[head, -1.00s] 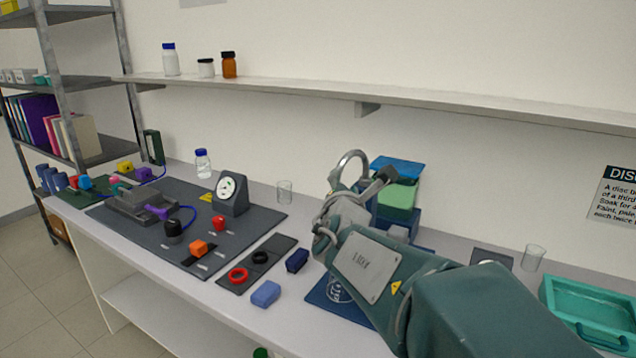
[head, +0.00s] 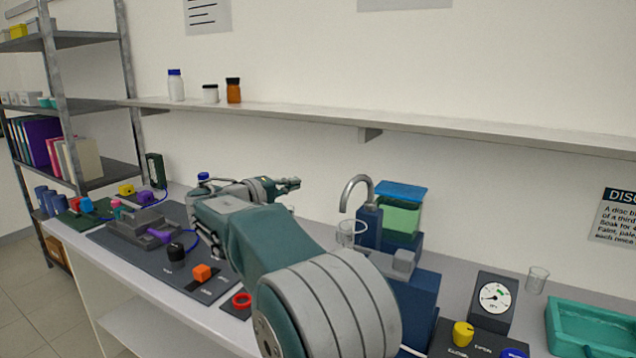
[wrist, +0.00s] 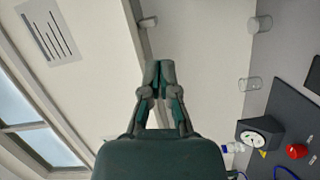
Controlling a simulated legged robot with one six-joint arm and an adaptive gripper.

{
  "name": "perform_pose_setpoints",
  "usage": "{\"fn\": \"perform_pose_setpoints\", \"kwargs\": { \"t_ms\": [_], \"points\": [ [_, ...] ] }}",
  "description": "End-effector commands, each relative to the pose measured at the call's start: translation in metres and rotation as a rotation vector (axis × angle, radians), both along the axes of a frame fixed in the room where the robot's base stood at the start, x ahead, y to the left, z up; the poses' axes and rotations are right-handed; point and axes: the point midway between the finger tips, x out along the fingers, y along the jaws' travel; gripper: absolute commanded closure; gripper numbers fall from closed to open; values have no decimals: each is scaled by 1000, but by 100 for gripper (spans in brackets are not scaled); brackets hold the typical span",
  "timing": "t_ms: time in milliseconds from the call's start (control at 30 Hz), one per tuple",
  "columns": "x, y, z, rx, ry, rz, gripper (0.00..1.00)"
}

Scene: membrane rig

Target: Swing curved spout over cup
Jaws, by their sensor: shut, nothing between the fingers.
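The curved spout (head: 357,183) is a grey metal hook on a dark blue post, in front of a green tank with a blue lid (head: 401,205). Its open end points down on the left side. A clear glass cup (head: 346,232) stands just below that end in the head view, and the tip appears lined up over its rim. My arm hides part of the cup's surroundings. My gripper (head: 292,184) is shut and empty, left of the spout and apart from it. In the wrist view my gripper (wrist: 159,66) has its fingertips together, with nothing between them.
A wall shelf (head: 300,118) runs above. A dark mat with blocks lies at left.

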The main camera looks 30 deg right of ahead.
Motion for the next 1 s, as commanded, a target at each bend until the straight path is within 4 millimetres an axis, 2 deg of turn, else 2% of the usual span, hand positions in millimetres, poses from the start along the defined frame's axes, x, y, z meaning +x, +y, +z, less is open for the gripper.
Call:
{"fn": "perform_pose_setpoints", "kwargs": {
  "t_ms": [600,800,1000],
  "points": [
    [25,-94,-3,-5,3,1,100],
    [2,-103,-5,-6,2,1,100],
    [-9,-110,-8,-5,3,3,100]
  ]
}}
